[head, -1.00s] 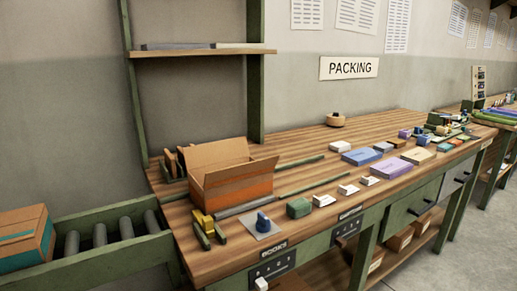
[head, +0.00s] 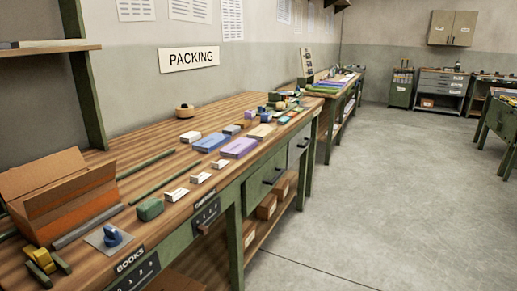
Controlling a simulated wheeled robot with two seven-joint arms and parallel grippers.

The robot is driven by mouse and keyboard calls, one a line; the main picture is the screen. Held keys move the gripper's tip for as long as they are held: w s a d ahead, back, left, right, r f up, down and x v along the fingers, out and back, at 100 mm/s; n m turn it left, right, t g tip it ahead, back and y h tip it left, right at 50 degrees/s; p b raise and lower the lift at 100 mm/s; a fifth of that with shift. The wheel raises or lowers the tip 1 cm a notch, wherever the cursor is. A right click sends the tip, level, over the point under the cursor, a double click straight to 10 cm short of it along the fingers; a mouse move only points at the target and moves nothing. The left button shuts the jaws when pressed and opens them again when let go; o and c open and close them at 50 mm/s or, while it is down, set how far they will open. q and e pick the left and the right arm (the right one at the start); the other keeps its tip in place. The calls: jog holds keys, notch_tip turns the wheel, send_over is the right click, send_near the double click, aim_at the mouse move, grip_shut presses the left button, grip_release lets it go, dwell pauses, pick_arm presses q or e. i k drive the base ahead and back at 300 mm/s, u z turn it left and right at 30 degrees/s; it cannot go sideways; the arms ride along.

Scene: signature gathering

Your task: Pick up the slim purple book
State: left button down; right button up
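A flat purple book or box (head: 240,148) lies on the packing bench (head: 130,172), near its front edge. A blue one (head: 211,142) lies just left of it and a tan one (head: 261,132) lies behind it to the right. A smaller purple block (head: 249,115) stands farther back. Purple among the stacked items on the farther bench is too small to make out. Neither of my grippers is in view.
An open cardboard box (head: 60,195), a tape dispenser (head: 42,257) and a green block (head: 150,209) are on the near end of the bench. A second bench (head: 340,92) stands beyond. The concrete floor (head: 390,200) to the right is clear.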

aim_at(238, 148)
jog(key=z, duration=1.2)
jog(key=i, duration=3.1)
jog(key=u, duration=3.15)
